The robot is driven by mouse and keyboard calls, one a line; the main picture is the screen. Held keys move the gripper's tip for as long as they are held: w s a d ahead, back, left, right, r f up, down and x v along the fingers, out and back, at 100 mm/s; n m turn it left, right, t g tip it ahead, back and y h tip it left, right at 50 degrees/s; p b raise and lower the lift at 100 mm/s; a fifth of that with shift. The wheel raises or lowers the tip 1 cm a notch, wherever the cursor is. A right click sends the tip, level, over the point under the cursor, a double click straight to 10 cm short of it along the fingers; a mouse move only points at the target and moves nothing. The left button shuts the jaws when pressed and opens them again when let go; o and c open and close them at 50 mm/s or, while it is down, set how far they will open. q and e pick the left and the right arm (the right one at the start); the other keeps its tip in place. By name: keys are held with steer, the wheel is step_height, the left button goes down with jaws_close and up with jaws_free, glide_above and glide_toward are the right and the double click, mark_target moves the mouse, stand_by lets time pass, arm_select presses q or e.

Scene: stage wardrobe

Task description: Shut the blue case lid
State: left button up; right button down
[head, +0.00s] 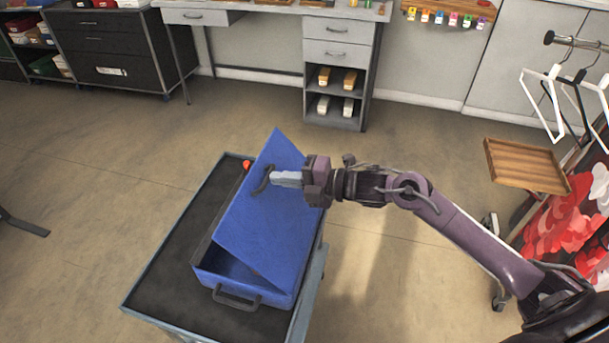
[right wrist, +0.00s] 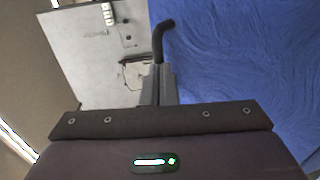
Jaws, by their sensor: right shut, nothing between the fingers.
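The blue case (head: 240,285) lies on a dark-topped cart. Its lid (head: 262,225) is partly raised and tilted over the body, with a gap at the front left. A dark curved handle (head: 262,181) is on the lid's upper part; a dark hooked piece, likely this handle (right wrist: 163,35), shows in the right wrist view beside the blue lid (right wrist: 240,70). My right gripper (head: 276,178) is shut and empty, its fingertips right by the handle; I cannot tell if they touch. My left gripper is not in view.
The cart's dark top (head: 175,275) has bare room left of the case. A small orange-red thing (head: 247,164) shows behind the case. A wooden tray (head: 525,165) and a clothes rail with hangers (head: 541,100) stand at right. Drawers and a desk line the back wall.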

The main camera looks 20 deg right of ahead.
mark_target(255, 186)
steer(key=w+a+f+g+h, duration=0.1)
steer(key=a, duration=0.1)
steer(key=w+a+f+g+h, duration=0.1)
steer(key=w+a+f, duration=0.1)
steer(key=w+a+f+g+h+p, duration=0.1)
steer(key=h, duration=0.1)
steer(key=shift+w+a+f, duration=0.2)
steer(key=shift+a+f, duration=0.05)
steer(key=shift+a, duration=0.15)
step_height(255, 186, down, 6)
steer(key=w+a+g+h+b, duration=0.1)
steer(key=a+g+h, duration=0.1)
steer(key=shift+w+a, duration=0.2)
steer(key=shift+w, duration=0.15)
steer(key=shift+s+b, duration=0.1)
steer(key=shift+b, duration=0.2)
steer(key=shift+s+d+f, duration=0.1)
